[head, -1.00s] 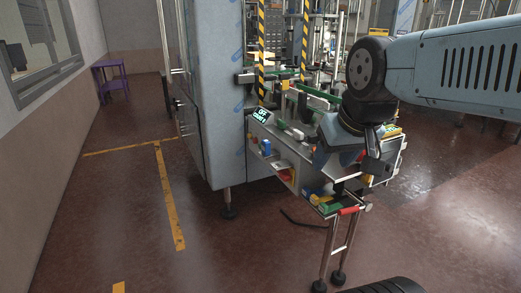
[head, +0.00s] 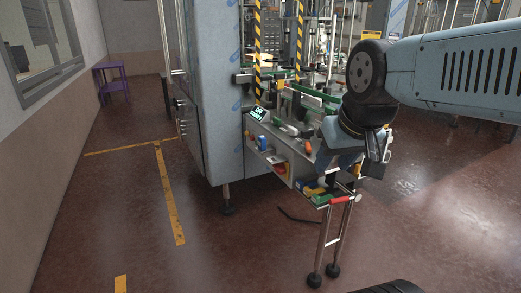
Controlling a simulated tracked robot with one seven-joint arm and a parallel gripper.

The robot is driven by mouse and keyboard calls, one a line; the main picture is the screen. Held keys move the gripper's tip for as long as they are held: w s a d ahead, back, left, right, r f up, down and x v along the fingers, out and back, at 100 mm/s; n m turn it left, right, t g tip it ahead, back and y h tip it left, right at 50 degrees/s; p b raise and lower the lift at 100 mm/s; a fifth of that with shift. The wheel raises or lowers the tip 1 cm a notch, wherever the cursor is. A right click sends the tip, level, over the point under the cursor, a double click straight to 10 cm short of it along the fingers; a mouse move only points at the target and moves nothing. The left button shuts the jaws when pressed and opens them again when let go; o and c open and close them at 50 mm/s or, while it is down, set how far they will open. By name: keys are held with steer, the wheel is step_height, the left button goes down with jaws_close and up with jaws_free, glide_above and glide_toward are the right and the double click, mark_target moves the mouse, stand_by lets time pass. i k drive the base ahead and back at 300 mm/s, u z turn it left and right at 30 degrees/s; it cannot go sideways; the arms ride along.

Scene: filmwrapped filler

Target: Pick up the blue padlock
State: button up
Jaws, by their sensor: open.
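A small blue object (head: 263,143) that may be the padlock sits on the front panel of the machine, left of my gripper. A second small blue item with yellow beside it (head: 310,188) lies on the low shelf at the machine's front corner. I cannot tell for sure which is the padlock. My gripper (head: 352,168) hangs at the end of my arm, over the right part of the machine's front, above and right of the shelf. It is open and nothing shows held in it. Its fingertips are small and partly hidden by the wrist.
The shelf (head: 328,203) also carries green and red items and stands on metal legs. An orange knob (head: 308,147) and a lit display (head: 258,114) are on the machine's front. A tall grey cabinet (head: 218,100) stands left.

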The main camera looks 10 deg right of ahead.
mark_target(262, 139)
steer(key=k, duration=1)
steer(key=u, duration=0.25)
steer(key=i, duration=0.35)
steer(key=u, duration=0.7)
steer(key=i, duration=2.05)
steer(key=z, duration=0.95)
steer(key=k, duration=0.9)
steer(key=z, duration=0.2)
steer(key=i, duration=0.4)
steer(key=z, duration=0.05)
